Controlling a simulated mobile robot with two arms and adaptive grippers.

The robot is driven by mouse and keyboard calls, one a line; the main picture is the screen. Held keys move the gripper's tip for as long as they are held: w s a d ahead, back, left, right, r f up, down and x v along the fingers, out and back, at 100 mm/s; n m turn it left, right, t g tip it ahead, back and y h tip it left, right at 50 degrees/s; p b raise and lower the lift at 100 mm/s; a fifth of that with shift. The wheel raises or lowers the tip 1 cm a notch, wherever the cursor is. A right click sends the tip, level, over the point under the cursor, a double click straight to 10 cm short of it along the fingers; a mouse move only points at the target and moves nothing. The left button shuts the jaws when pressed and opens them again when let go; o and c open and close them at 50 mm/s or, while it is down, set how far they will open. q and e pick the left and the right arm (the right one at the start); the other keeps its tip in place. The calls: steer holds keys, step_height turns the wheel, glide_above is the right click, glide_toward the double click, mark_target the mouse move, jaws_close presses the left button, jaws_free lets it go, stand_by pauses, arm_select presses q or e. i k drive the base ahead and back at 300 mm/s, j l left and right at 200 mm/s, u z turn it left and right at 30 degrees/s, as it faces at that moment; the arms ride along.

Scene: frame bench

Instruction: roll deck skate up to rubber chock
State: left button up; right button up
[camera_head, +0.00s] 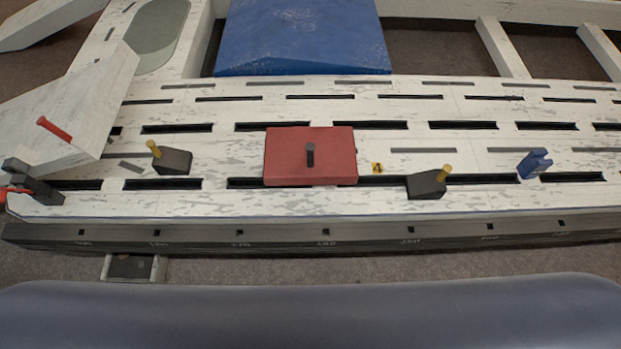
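The deck skate appears to be the flat red block (285,157) with a short dark upright post in its middle. It lies on the pale slotted bench deck, over the front rows of slots. Two dark wedge-like blocks with yellow pegs look like rubber chocks. One chock (175,162) sits to the left of the red block, and the other chock (425,186) sits to its right and nearer the front edge. Neither of my grippers shows in the head view.
A small blue fitting (535,163) stands on the deck at right. A yellow marker (377,168) lies just right of the red block. A dark clamp-like part with red ends (38,188) is at the left edge. A large blue block (300,40) stands behind.

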mark_target(308, 155)
steer(key=u, duration=1.2)
steer(key=k+l+z, duration=0.15)
steer(key=k, duration=0.2)
